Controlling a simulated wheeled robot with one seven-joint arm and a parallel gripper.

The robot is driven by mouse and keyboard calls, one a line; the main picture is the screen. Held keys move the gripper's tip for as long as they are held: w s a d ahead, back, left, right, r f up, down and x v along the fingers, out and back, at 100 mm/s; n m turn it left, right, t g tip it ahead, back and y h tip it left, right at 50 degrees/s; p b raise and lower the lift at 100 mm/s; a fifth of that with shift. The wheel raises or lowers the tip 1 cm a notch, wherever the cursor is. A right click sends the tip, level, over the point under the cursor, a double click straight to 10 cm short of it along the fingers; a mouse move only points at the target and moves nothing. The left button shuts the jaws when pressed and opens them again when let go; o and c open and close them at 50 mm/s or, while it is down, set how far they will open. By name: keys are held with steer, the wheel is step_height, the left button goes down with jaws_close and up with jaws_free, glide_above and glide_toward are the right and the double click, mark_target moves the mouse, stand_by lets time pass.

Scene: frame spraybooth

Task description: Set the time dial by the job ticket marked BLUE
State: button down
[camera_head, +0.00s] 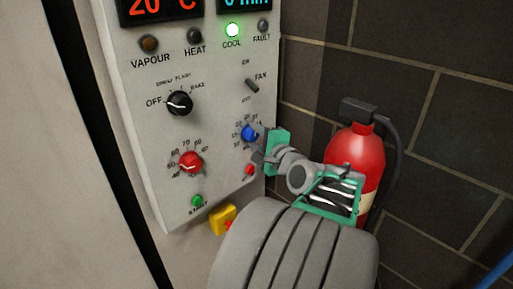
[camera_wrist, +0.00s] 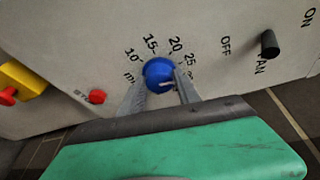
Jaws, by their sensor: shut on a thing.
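The blue time dial (camera_head: 249,133) sits at the lower right of the grey control panel (camera_head: 222,185). In the wrist view the blue dial (camera_wrist: 159,72) has numbers 10, 15, 20 and 25 around it and a pale pointer mark near its lower edge. My gripper (camera_wrist: 161,84) is shut on the blue dial, one finger on each side. In the head view my gripper (camera_head: 258,143) reaches the dial from the right. The exact setting is hard to read. No job ticket shows in either view.
A black mode knob (camera_head: 180,103) and a red dial (camera_head: 189,162) are on the panel. A fan switch (camera_head: 252,85) is above the dial, a red button (camera_head: 250,170) below. A fire extinguisher (camera_head: 362,150) stands right.

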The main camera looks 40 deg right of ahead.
steer(key=n+b, duration=0.2)
steer(key=b, duration=0.3)
steer(key=f+n+t+h+b, duration=0.1)
steer(key=n+b, duration=0.2)
steer(key=b, duration=0.1)
steer(key=shift+f+t+b, duration=0.3)
steer(key=shift+b, duration=0.1)
steer(key=n+b, duration=0.2)
steer(key=b, duration=0.3)
steer(key=shift+n+t, duration=0.4)
steer(key=shift+r+n+b, duration=0.3)
steer(key=shift+n+b, duration=0.4)
steer(key=shift+b, duration=0.5)
steer(key=shift+r+t, duration=0.1)
steer(key=shift+t, duration=0.2)
steer(key=c, duration=0.9)
jaws_free()
steer(key=shift+o, duration=0.2)
